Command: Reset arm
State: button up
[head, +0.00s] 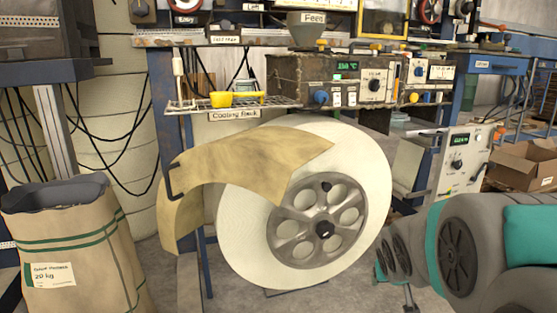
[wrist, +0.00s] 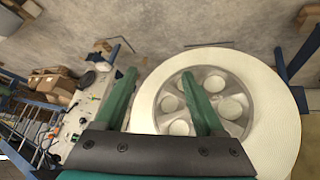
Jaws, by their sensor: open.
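My gripper (wrist: 160,74) shows in the wrist view as two green fingers spread apart, with nothing held between them. Behind the fingers is a large white reel (wrist: 277,110) with a grey hub of round holes. In the head view the reel (head: 362,165) stands upright at the centre, under the bench. My grey and teal arm (head: 470,245) reaches in from the lower right, to the right of the reel. I cannot make out the fingertips clearly in the head view.
A tan curved sheet (head: 245,163) covers the reel's upper left. A paper sack (head: 75,240) stands at the left. Above the reel are a machine with a green display (head: 335,80) and a wire rack holding a yellow tray (head: 237,99). Cardboard boxes (head: 525,165) are at the right.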

jog(key=s+a+g+y+p, duration=0.1)
jog(key=s+a+g, duration=0.2)
jog(key=s, duration=0.7)
jog(key=s+a+g+y, duration=0.1)
jog(key=s+a+g, duration=0.1)
jog(key=s, duration=0.8)
jog(key=s+a+n+g+p, duration=0.1)
jog(key=s+a+g, duration=0.2)
jog(key=s, duration=0.7)
jog(key=shift+a+f+g+y+p, duration=0.3)
jog(key=shift+a+f+y+p, duration=0.1)
jog(key=shift+a, duration=0.6)
